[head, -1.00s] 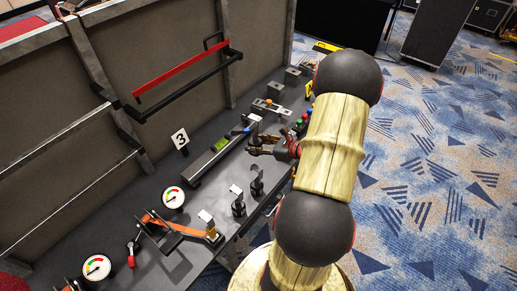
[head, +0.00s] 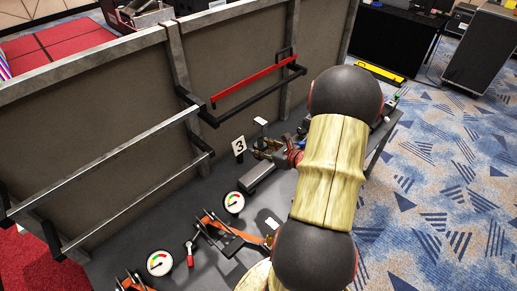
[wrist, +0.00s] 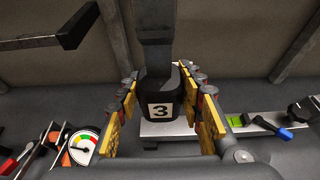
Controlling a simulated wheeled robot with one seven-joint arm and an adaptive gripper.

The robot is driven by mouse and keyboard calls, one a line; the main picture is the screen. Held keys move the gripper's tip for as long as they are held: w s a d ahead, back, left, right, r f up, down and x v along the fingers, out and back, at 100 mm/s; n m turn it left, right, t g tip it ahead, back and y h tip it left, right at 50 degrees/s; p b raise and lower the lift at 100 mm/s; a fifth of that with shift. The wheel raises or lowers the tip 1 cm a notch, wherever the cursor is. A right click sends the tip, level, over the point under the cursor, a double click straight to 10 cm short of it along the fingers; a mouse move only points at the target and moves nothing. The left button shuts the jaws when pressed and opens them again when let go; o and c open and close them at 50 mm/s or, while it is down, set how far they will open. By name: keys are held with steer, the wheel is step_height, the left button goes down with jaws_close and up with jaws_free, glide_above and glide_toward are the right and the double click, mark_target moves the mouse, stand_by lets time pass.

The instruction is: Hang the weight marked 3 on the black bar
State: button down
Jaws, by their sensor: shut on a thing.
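The weight marked 3 (wrist: 160,88) is dark, with a white number label and a stem rising from its body. In the wrist view it sits upright between the yellow-padded fingers of my gripper (wrist: 163,112), which is shut on it.
Silver rails (head: 120,160) run along the panel at left.

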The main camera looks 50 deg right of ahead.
steer(key=shift+d+r, duration=0.15)
steer(key=shift+d, duration=0.05)
steer(key=w+d+f+b, duration=0.1)
steer(key=w+f+b, duration=0.1)
steer(key=w, duration=1.2)
steer(key=shift+w+d, duration=0.3)
steer(key=shift+w, duration=0.1)
stand_by(1.0)
steer(key=shift+f+b, duration=0.15)
steer(key=shift+b, duration=0.15)
steer(key=c, duration=1.1)
jaws_free()
steer(key=shift+f, duration=0.1)
steer(key=shift+c, duration=0.2)
steer(key=shift+o, duration=0.2)
steer(key=shift+s+a+f, duration=0.15)
steer(key=shift+f, duration=0.05)
steer(key=v, duration=1.2)
